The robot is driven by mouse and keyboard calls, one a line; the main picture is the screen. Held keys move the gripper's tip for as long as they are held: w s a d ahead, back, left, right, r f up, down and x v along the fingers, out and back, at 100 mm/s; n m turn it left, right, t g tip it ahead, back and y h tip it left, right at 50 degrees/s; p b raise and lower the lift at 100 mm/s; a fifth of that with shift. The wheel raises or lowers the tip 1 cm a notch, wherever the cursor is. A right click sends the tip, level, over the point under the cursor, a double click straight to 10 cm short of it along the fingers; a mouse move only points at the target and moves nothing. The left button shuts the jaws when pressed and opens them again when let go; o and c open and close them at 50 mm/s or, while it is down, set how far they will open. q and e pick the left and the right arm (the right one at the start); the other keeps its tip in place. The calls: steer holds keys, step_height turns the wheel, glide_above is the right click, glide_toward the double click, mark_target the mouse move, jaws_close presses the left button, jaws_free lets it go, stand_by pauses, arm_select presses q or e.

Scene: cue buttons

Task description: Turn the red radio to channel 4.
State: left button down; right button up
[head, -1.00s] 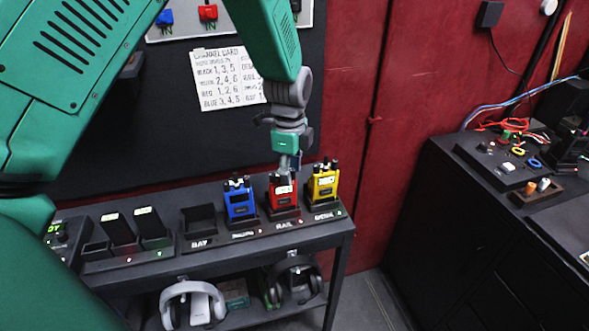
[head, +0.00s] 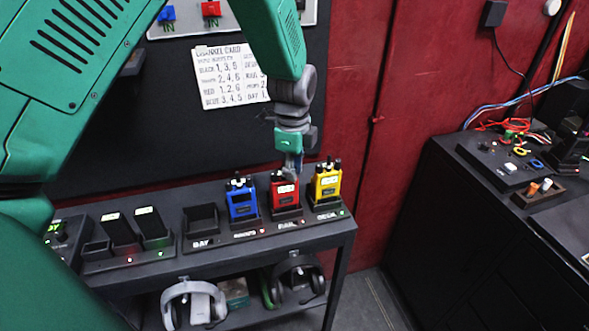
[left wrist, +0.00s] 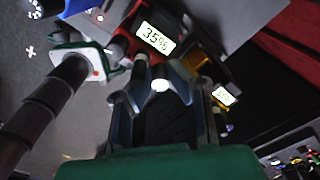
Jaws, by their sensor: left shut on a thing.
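The red radio (head: 285,196) stands upright in its dock between the blue and yellow radios. Its lit display shows in both views and reads 35% in the left wrist view (left wrist: 157,37). My left gripper (head: 291,172) points down at the radio's top. In the left wrist view the gripper (left wrist: 160,84) is shut on a small knob at that top. The fingers partly hide the knob, so its setting cannot be read. My right gripper is not in view.
The blue radio (head: 241,200) and yellow radio (head: 326,184) stand close on either side. An empty dock (head: 200,222) is at the left of the shelf (head: 345,228). A channel card (head: 229,78) hangs on the dark board behind. Headphones (head: 193,300) hang below.

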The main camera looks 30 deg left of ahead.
arm_select(q)
steer(key=shift+d, duration=0.3)
steer(key=shift+a, duration=0.25)
stand_by(0.4)
steer(key=c, duration=1.5)
jaws_free()
steer(key=shift+d, duration=0.15)
steer(key=shift+c, duration=0.2)
step_height(320, 180, up, 12)
